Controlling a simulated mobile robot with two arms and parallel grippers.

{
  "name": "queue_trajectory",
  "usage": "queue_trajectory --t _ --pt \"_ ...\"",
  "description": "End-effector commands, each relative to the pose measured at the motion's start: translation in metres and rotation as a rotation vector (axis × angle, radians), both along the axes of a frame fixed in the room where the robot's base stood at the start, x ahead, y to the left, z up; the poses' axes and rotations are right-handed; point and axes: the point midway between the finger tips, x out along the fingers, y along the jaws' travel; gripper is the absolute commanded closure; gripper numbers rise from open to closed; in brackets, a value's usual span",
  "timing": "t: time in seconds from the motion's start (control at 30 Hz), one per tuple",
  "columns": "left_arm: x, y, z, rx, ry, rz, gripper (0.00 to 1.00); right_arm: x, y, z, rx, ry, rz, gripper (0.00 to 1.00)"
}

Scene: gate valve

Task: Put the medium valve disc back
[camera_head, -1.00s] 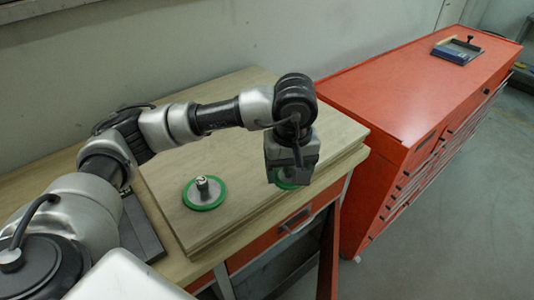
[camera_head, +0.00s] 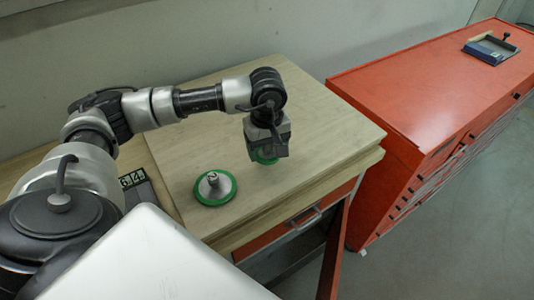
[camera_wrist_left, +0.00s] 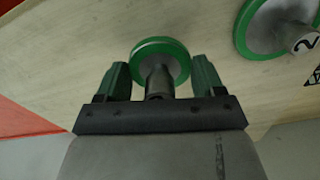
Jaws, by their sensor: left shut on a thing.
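My left gripper (camera_head: 268,150) is shut on a green-rimmed valve disc (camera_head: 262,159), which is partly hidden below it in the head view. In the left wrist view, the held disc (camera_wrist_left: 160,50) shows beyond the fingertips, with its grey stem (camera_wrist_left: 157,82) between the green finger pads. A second green-rimmed disc (camera_head: 215,187) lies on the wooden board, left of and nearer than the gripper. Its upright stem is marked 2 (camera_wrist_left: 306,44). I cannot tell the held disc's mark, or whether it touches the board. My right gripper is not in view.
The wooden board (camera_head: 320,115) on the bench is mostly bare. A dark plate with markings (camera_head: 133,180) lies at its left. A red cabinet (camera_head: 425,90) stands to the right, with a blue-and-grey tray (camera_head: 490,49) on top. A wall runs behind the bench.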

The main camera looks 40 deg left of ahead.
Motion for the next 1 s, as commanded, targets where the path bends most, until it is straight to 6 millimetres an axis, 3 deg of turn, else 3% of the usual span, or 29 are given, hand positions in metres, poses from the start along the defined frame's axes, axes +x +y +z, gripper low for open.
queue_trajectory --t 0.3,0.7,0.73,0.87,1.0 --pt "-0.001 0.000 -0.037 0.000 0.001 0.000 0.55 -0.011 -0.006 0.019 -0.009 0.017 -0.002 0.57" --pt "0.000 0.000 -0.044 -0.001 -0.001 0.000 0.55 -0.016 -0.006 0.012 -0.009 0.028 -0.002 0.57" --pt "0.000 0.000 -0.043 0.000 0.000 0.000 0.27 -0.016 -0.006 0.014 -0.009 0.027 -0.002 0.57" --pt "-0.001 0.000 -0.043 0.001 0.001 0.000 0.07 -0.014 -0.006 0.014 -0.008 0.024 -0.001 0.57" --pt "-0.001 0.000 -0.043 0.001 0.001 0.001 0.06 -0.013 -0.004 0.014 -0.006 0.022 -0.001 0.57"
